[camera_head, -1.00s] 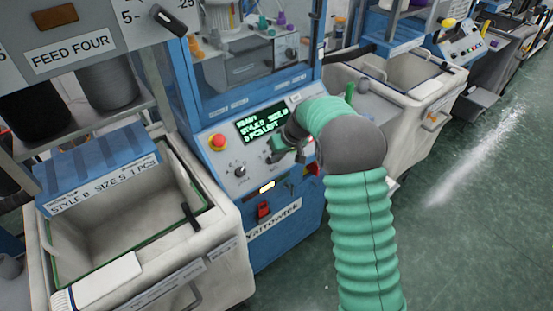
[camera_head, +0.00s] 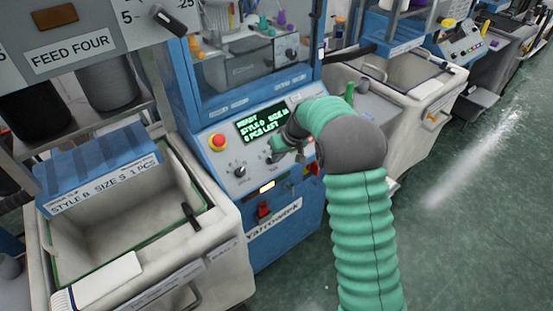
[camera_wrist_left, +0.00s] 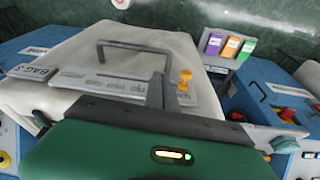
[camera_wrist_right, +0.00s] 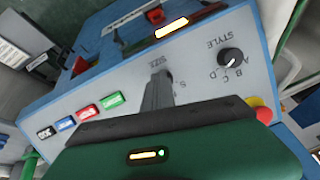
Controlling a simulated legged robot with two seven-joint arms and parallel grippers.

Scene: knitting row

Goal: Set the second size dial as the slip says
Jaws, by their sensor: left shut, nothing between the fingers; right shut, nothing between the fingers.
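The slip (camera_head: 100,187) on the blue bin top reads "STYLE B SIZE S 1 PCS". The machine's green-lit display (camera_head: 262,123) seems to read ready, style D, a size I cannot make out clearly, and 8 pcs left. My right gripper (camera_head: 276,157) is shut at the machine's front panel; in the right wrist view its fingers (camera_wrist_right: 158,78) lie over the spot below the SIZE label. The size dial is hidden behind them, so its setting and any contact cannot be told. The style dial (camera_wrist_right: 231,57) shows beside them. My left gripper (camera_wrist_left: 160,80) is shut and empty, above a pale bin.
A red emergency button (camera_head: 217,141) and the style dial (camera_head: 240,171) sit left of my right gripper. Several coloured buttons (camera_wrist_right: 88,112) line the panel. A red switch (camera_head: 263,210) is below. Pale bins (camera_head: 225,245) flank the machine; green floor is open at right.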

